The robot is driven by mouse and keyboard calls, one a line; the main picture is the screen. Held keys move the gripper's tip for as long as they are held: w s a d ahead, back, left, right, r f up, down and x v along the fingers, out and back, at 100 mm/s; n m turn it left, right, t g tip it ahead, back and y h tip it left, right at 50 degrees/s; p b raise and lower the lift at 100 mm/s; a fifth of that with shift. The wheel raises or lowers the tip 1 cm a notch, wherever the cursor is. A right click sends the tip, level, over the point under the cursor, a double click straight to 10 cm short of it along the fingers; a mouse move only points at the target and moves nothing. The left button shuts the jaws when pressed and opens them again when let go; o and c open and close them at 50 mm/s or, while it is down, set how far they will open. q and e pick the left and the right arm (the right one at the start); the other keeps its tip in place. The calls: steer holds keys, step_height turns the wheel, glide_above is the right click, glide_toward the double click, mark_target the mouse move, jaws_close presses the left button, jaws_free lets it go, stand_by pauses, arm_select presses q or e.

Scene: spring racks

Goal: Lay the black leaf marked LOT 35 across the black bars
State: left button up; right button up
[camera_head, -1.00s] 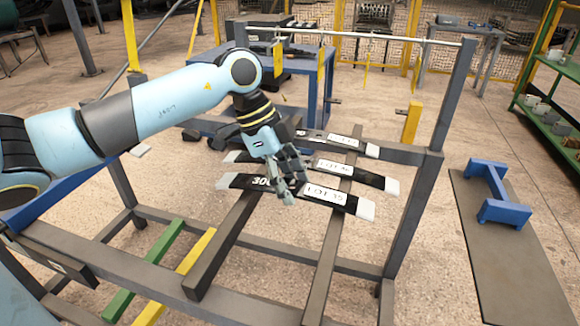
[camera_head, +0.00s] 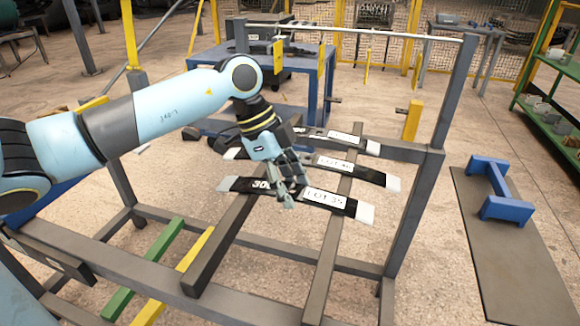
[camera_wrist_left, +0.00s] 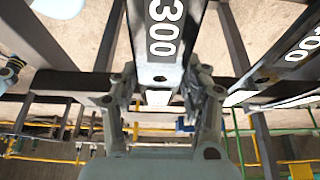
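The black leaf marked LOT 35 (camera_head: 345,206) has white tips, a 300 mark and a white label. It lies crosswise over two dark bars (camera_head: 325,262) of the rack, nearest of several such leaves. Whether it touches the bars I cannot tell. My left gripper (camera_head: 289,198) is at its middle, between the 300 and the label. The palm and fingers hide part of the label there. My right gripper is out of view.
The LOT 40 leaf (camera_head: 375,177) lies just behind, with another leaf (camera_head: 345,139) beyond it. A rack post (camera_head: 408,215) stands at the right. A blue stand (camera_head: 504,208) sits on a mat further right. Green and yellow bars (camera_head: 145,268) lie front left.

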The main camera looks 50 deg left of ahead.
arm_select(q)
steer(key=o, duration=0.5)
steer(key=shift+s+r, duration=0.1)
steer(key=shift+v, duration=5.9)
